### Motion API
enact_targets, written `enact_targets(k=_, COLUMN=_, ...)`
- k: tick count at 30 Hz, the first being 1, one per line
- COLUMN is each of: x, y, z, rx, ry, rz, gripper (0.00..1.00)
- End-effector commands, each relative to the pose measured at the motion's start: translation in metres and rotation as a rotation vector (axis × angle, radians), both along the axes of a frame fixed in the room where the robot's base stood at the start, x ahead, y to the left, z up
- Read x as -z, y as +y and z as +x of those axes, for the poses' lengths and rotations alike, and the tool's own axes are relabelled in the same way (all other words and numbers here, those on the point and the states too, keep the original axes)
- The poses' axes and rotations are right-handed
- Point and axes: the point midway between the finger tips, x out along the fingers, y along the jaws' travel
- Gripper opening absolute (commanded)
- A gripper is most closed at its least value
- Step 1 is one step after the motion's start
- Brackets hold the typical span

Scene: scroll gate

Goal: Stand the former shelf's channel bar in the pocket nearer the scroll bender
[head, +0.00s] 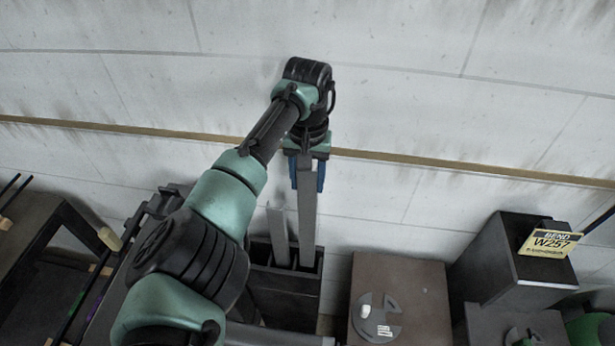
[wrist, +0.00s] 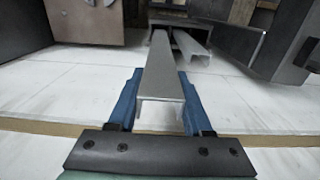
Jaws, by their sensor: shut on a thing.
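My gripper (head: 307,182) has blue fingers shut on the upper end of a long grey channel bar (head: 306,225). The bar hangs upright, and in the wrist view the held bar (wrist: 163,75) runs straight away from the fingers. Its lower end appears to be inside the right-hand pocket of a dark box (head: 285,290); I cannot tell whether it touches the bottom. A second, shorter-looking channel bar (head: 277,235) stands slightly tilted in the left-hand pocket; it also shows in the wrist view (wrist: 191,48). A slotted grey disc (head: 376,318), possibly part of the scroll bender, lies on a brown-topped block.
The brown-topped block (head: 412,285) stands right of the box. Further right is a dark cabinet (head: 500,262) with a yellow sign (head: 549,241) reading "BEND W257". A dark table (head: 30,225) is at the left.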

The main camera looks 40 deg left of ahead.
Motion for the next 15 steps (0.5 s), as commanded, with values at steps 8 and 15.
enact_targets(k=8, x=0.0056, y=0.0, z=0.0003, rx=0.0, ry=-0.001, rz=0.0, gripper=0.0)
enact_targets(k=15, x=0.0103, y=0.0, z=0.0005, rx=0.0, ry=-0.002, rz=0.0, gripper=0.0)
